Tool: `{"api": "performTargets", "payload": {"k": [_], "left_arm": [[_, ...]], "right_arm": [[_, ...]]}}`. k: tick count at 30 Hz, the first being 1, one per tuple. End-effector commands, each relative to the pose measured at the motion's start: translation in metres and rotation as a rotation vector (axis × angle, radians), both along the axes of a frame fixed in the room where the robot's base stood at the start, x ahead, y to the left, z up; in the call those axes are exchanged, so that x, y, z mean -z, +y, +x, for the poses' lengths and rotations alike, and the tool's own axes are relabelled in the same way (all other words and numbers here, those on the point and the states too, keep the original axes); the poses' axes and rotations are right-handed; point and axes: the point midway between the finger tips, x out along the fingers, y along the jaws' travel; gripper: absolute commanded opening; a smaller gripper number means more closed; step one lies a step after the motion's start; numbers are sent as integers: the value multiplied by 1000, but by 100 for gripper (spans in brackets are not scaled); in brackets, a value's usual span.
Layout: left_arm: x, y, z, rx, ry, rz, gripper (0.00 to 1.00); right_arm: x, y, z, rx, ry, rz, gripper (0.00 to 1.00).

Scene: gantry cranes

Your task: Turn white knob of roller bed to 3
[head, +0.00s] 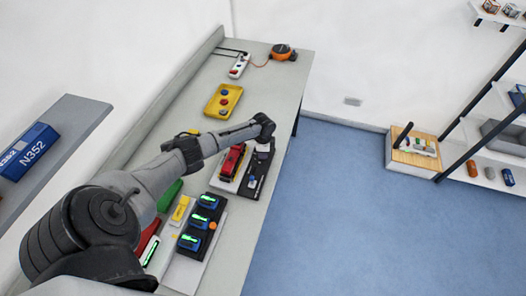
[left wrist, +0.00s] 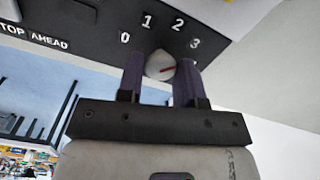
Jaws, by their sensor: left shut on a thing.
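The white knob (left wrist: 160,66) sits on a black panel (left wrist: 90,25) marked 0, 1, 2 and 3 in the left wrist view. My left gripper (left wrist: 160,72) is shut on the knob, one dark finger on each side. In the head view my left gripper (head: 265,130) is at the far end of a black-and-white unit (head: 254,178) carrying a red object (head: 232,160). The knob is hidden there. My right gripper is not in view.
A yellow button box (head: 222,101), a white control box (head: 238,67) and an orange device (head: 283,52) stand farther along the bench. Several blue devices (head: 199,222) with green displays are nearer. Blue floor (head: 340,210) lies clear to the right.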

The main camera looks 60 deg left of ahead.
Motion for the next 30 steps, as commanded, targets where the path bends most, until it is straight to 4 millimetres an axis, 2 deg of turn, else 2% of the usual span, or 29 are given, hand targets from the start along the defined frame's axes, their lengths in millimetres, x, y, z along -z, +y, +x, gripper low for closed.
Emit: {"api": "performTargets", "payload": {"k": [9, 10, 17, 25, 30], "left_arm": [[0, 0, 0, 0, -1, -1, 10], [0, 0, 0, 0, -1, -1, 36], [0, 0, 0, -1, -1, -1, 58], [-2, 0, 0, -1, 0, 0, 58], [-20, 1, 0, 0, -2, 1, 58]], "right_arm": [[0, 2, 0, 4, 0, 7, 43], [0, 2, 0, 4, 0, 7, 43], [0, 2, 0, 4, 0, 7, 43], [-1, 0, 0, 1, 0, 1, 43], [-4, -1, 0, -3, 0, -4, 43]]}}
